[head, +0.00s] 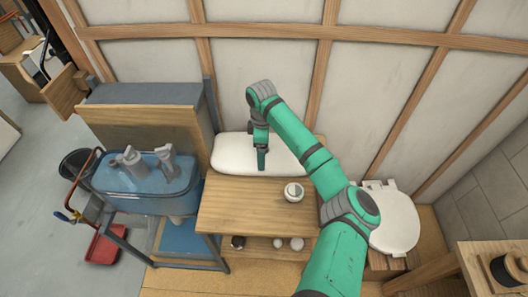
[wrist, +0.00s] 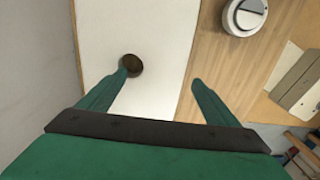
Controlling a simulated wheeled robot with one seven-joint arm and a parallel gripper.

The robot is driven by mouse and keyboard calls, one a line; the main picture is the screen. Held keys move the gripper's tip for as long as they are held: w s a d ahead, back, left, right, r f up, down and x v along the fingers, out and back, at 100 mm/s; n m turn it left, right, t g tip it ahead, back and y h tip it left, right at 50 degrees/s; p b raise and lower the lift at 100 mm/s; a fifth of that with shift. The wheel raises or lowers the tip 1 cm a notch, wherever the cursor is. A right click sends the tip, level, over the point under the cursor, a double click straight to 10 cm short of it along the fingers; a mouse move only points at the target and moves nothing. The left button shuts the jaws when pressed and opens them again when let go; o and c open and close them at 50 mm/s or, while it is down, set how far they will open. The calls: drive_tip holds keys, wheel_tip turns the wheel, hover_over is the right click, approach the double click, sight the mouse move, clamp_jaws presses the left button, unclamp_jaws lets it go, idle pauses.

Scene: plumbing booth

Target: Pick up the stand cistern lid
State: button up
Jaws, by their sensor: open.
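The stand cistern lid, a long white slab with rounded ends (head: 230,155), lies at the back edge of the wooden stand top (head: 235,215). In the wrist view the white slab (wrist: 105,25) has a round dark hole (wrist: 131,64). My gripper (head: 262,165) points down over the lid's front middle. In the wrist view my gripper (wrist: 161,80) is open and empty. Its left finger overlaps the hole's edge, and its right finger is over the wood, past the lid's edge. I cannot tell the height of the fingertips above the lid.
A round white push button unit (head: 294,192) stands on the wood to the right. A blue basin with grey taps (head: 145,170) is at left. A toilet with a white seat (head: 393,220) is at right. Small parts (head: 278,243) sit on the shelf below. The panelled wall (head: 260,60) is close behind.

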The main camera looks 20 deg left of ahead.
drive_tip(key=f, duration=0.5)
drive_tip(key=shift+s+d, duration=0.3)
drive_tip(key=shift+s, duration=0.05)
drive_tip(key=shift+f, duration=0.65)
drive_tip(key=shift+c, duration=0.6)
